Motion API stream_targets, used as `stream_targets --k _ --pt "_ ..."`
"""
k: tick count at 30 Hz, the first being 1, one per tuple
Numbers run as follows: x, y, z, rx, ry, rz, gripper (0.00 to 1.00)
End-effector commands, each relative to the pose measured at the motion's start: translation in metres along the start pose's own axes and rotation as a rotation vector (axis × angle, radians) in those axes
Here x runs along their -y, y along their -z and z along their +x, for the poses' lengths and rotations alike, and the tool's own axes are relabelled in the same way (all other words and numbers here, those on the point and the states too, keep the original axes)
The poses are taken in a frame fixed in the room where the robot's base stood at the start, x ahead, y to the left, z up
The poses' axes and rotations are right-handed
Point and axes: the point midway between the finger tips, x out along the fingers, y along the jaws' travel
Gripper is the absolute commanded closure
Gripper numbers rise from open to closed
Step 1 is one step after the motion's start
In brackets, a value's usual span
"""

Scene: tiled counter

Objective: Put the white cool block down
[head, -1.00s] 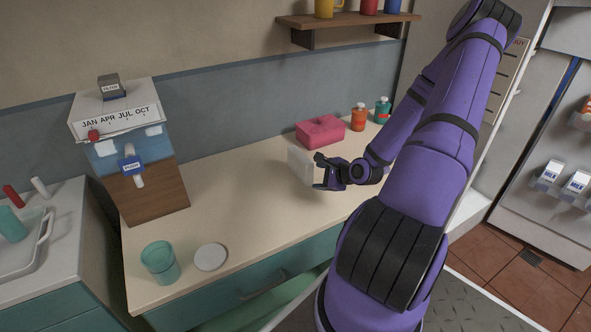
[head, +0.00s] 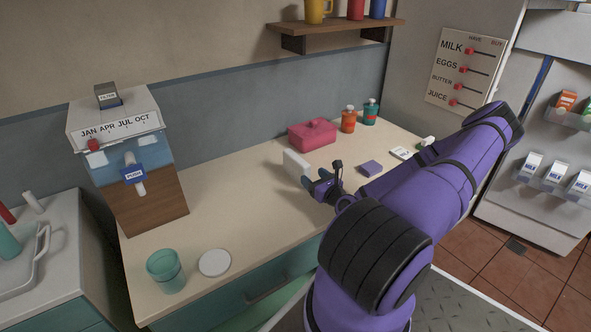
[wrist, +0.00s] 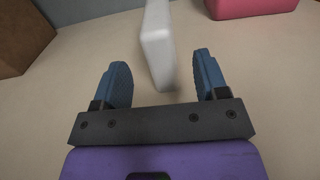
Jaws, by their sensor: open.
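The white cool block (head: 297,166) stands on edge on the beige counter, in front of the pink box. My gripper (head: 318,184) is low over the counter at the near right side of the block. I see a gap between the block's near end and the gripper's palm.
A pink box (head: 312,134) sits behind the block; orange (head: 348,119) and teal (head: 371,111) bottles stand beyond it. A purple block (head: 370,168) lies right of my gripper. A teal cup (head: 165,271) and white lid (head: 214,262) are front left, below a dispenser (head: 127,160). Mid-left counter is clear.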

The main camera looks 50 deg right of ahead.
Motion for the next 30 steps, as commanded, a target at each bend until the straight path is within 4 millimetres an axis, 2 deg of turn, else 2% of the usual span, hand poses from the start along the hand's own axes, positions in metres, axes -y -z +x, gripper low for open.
stream_targets --k 3,10,19,29,30 --pt "0.0 0.001 0.015 -0.001 -0.001 -0.001 0.33" --pt "-0.001 0.001 0.029 -0.002 -0.002 -0.001 0.33" --pt "-0.002 0.003 0.068 -0.002 -0.001 -0.002 0.33" --pt "-0.001 0.003 0.074 -0.002 0.0 -0.001 0.33" --pt "-0.001 0.003 0.074 -0.002 0.0 -0.001 0.42"
